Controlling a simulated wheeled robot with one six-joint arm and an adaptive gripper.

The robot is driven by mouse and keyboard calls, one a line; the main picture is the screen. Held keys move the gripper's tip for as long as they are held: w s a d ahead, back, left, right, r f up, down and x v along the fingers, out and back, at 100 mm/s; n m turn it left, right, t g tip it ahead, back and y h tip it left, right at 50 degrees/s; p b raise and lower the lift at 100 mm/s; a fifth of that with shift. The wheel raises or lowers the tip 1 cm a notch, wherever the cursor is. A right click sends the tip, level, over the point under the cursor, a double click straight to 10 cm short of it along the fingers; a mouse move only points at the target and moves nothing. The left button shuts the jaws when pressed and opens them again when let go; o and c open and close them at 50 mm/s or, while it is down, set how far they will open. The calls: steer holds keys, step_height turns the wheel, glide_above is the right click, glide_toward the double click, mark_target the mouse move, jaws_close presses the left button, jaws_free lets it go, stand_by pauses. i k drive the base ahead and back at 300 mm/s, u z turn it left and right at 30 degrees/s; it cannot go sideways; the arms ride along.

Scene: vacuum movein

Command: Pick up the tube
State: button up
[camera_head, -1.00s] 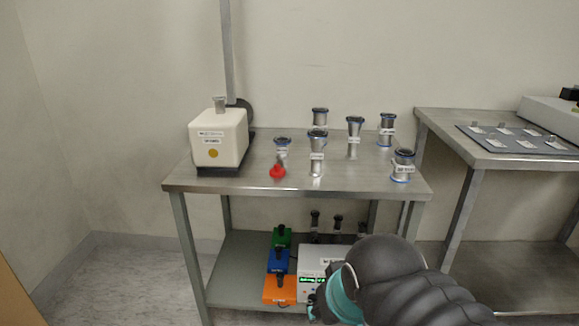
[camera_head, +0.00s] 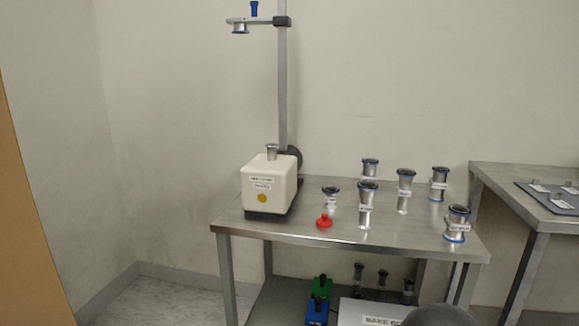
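Several silver metal tubes with dark rimmed tops and white labels stand upright on the steel table (camera_head: 300,226). A tall tube (camera_head: 366,208) stands at the front middle. A shorter, wider one (camera_head: 457,224) with blue rings is at the right edge. Others (camera_head: 405,190) stand behind, at the back (camera_head: 370,170) and back right (camera_head: 439,183). A short one (camera_head: 331,199) stands left of the tall tube. The labels are too small to read, so I cannot tell which is the task's tube. Only a dark part of my arm shows at the bottom edge; my gripper is out of view.
A cream box (camera_head: 269,186) sits at the table's left. Behind it a tall post (camera_head: 282,100) carries a clamp arm (camera_head: 255,21). A red knob (camera_head: 324,221) lies near the front. The lower shelf holds coloured boxes (camera_head: 321,286). Another table (camera_head: 520,180) stands right.

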mark_target(331, 192)
steer(key=u, duration=1.1)
steer(key=i, duration=0.9)
steer(key=z, duration=2.25)
